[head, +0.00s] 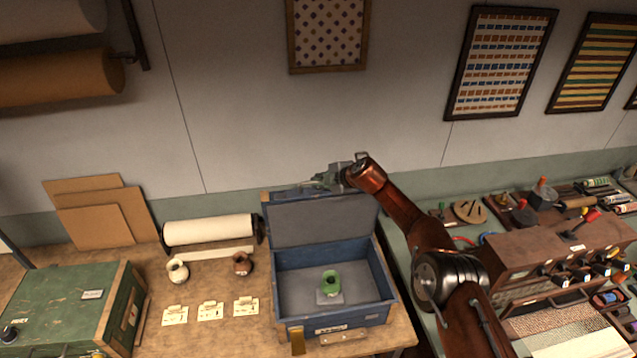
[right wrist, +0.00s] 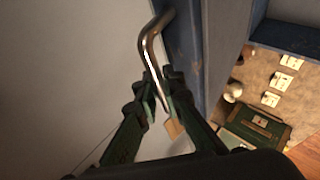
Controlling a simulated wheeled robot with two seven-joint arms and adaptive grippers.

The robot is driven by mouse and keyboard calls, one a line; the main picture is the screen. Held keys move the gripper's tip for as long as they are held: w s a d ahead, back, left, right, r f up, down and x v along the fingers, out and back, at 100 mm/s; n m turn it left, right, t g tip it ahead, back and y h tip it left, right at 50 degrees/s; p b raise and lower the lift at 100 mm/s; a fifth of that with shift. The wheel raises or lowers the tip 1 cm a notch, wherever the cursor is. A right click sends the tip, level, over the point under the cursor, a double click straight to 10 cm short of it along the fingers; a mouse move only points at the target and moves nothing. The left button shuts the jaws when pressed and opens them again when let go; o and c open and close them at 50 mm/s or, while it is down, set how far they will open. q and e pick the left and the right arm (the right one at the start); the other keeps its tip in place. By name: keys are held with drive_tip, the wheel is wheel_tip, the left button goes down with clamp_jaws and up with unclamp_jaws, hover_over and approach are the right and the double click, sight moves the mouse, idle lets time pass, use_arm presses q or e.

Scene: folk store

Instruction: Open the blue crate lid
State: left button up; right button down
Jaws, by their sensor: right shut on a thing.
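The blue crate (head: 336,327) stands on the wooden table, and its lid (head: 318,222) is raised and stands roughly upright at the back. A green pot-like item (head: 330,283) sits inside on the grey floor. My right gripper (head: 318,182) is at the lid's top edge. In the right wrist view its fingers (right wrist: 160,92) are shut on a bent metal handle (right wrist: 152,45) beside the lid's blue edge (right wrist: 190,55). My left gripper is not in view.
A green box (head: 65,305) stands at the left. A brown apparatus (head: 545,260) stands at the right. The wall is close behind the lid.

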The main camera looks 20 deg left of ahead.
drive_tip(key=shift+s+a+f, duration=0.1)
drive_tip(key=shift+s, duration=0.05)
drive_tip(key=c, duration=2)
unclamp_jaws()
drive_tip(key=shift+c, duration=0.2)
drive_tip(key=shift+d, duration=0.2)
drive_tip(key=shift+d, duration=0.1)
drive_tip(key=shift+d+r, duration=0.25)
drive_tip(key=shift+d, duration=0.3)
drive_tip(key=v, duration=1)
drive_tip(key=shift+s+a+r, duration=0.1)
drive_tip(key=shift+s+r, duration=0.25)
drive_tip(key=shift+r, duration=0.1)
